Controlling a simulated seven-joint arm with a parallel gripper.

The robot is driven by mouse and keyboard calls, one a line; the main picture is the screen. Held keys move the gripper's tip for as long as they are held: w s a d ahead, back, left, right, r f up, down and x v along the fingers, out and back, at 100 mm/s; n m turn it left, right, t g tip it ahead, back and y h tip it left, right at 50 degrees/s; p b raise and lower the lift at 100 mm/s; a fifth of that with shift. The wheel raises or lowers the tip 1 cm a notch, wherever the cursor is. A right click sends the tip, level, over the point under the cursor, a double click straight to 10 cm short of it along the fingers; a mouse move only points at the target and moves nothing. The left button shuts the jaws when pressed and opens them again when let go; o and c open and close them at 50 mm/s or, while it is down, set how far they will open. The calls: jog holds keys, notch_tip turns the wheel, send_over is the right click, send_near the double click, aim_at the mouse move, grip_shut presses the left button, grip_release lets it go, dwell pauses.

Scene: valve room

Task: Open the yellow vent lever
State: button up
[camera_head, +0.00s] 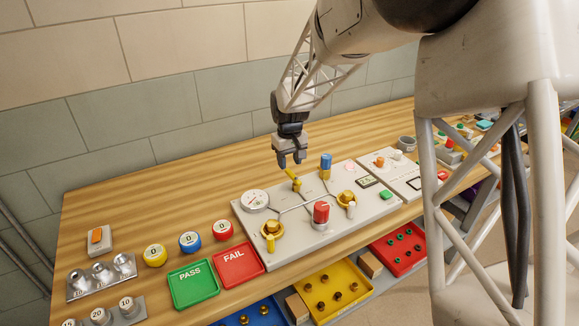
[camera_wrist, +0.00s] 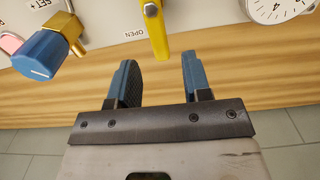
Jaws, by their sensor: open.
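The yellow vent lever (camera_head: 294,178) stands near the back edge of the grey-white valve panel (camera_head: 262,240). In the wrist view the lever (camera_wrist: 156,31) is a yellow bar at the top, beside a printed "OPEN" label (camera_wrist: 134,27). My gripper (camera_head: 291,161) is above and slightly behind the lever, pointing down. In the wrist view its two blue fingers (camera_wrist: 158,82) are spread with nothing between them. The lever's tip lies ahead of the gap between the fingers, apart from both.
A blue-capped valve (camera_head: 326,165) stands right of the lever, and a round gauge (camera_head: 255,201) to its left. A red knob (camera_head: 321,212) and brass valves (camera_head: 271,230) stand in front. Green PASS (camera_head: 194,285) and red FAIL (camera_head: 238,264) trays lie left. Bare wood lies behind the panel.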

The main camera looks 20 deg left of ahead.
aim_at(290, 171)
jog(key=shift+r, duration=2.25)
jog(key=shift+s+d+r, duration=0.1)
jog(key=shift+d+r, duration=0.25)
jog(key=shift+d, duration=0.1)
jog(key=s+d+r+m, duration=0.1)
jog(key=s+d+r, duration=0.35)
jog(key=d, duration=0.35)
jog(key=s+d+r+m+t, duration=0.1)
jog(key=s+d+r+m, duration=0.15)
jog(key=s+d, duration=0.5)
jog(key=s+d+r+m, duration=0.1)
jog(key=s+d+r, duration=0.3)
jog(key=d, duration=0.5)
jog(key=s+d+f+m, duration=0.1)
jog(key=s+d+m, duration=0.1)
jog(key=s+d, duration=0.5)
jog(key=s+d+f+m+t, duration=0.1)
jog(key=s+d, duration=0.6)
jog(key=s, duration=0.9)
jog(key=shift+s+d+f+m+t, duration=0.2)
jog(key=shift+d+m+t, duration=0.15)
jog(key=shift+m, duration=0.4)
